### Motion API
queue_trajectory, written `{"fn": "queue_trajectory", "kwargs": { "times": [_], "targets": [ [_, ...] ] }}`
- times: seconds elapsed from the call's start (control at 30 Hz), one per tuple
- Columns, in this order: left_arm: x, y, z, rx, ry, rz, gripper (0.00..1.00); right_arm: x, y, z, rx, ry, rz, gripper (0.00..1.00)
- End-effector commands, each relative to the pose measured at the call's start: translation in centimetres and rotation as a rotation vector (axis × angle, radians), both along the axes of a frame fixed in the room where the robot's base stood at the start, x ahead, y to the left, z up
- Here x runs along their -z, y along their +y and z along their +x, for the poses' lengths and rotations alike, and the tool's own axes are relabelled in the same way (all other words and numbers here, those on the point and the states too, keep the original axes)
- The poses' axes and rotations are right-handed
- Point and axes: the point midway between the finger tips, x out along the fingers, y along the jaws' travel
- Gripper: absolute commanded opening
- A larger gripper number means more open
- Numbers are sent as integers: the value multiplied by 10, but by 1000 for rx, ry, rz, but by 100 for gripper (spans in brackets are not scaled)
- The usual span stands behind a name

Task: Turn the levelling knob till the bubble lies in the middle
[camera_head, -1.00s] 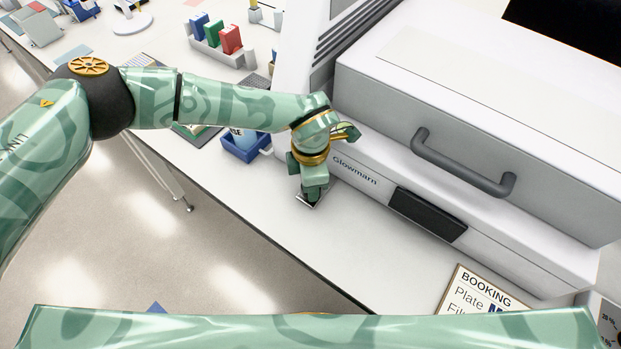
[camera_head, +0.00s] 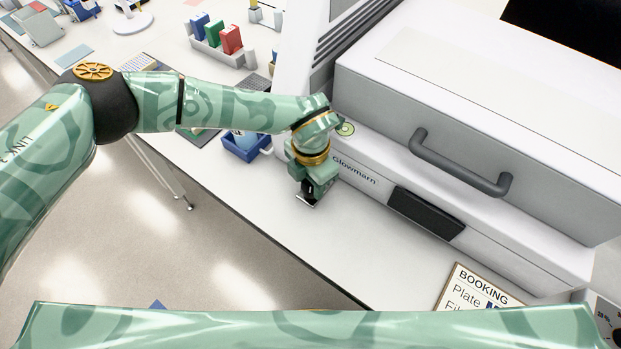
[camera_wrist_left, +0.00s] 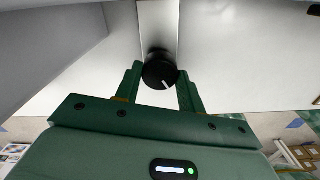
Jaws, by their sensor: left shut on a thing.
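The levelling knob (camera_wrist_left: 160,72) is black and round with a white pointer line, and shows in the left wrist view at the foot of the white machine. My left gripper (camera_wrist_left: 161,80) has one finger on each side of it and is shut on it. The round green bubble level (camera_head: 346,129) sits on the machine's ledge just above my wrist. The bubble is too small to place. My right gripper is out of view.
The white Glowmarn machine (camera_head: 470,120) has a grey handle (camera_head: 460,165) and a dark front panel (camera_head: 427,214). A blue bin (camera_head: 243,147) stands left of my wrist. A booking sign (camera_head: 476,290) lies at the front right. The bench front between is clear.

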Motion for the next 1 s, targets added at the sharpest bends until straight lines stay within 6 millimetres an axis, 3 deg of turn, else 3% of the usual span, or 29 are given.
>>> {"fn": "queue_trajectory", "kwargs": {
  "times": [0.3, 0.33, 0.4, 0.77, 1.0],
  "targets": [
    [-2, -1, 2, 0, -5, -3, 16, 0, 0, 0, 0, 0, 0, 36],
    [-2, -1, 2, 0, -5, -3, 47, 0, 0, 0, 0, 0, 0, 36],
    [-2, -1, 2, 1, -4, -3, 61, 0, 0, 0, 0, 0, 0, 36],
    [-7, 0, 1, 1, -3, -2, 61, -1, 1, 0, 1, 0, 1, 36],
    [-59, 0, 2, 2, -6, -1, 61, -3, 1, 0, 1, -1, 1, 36]
  ]
}}
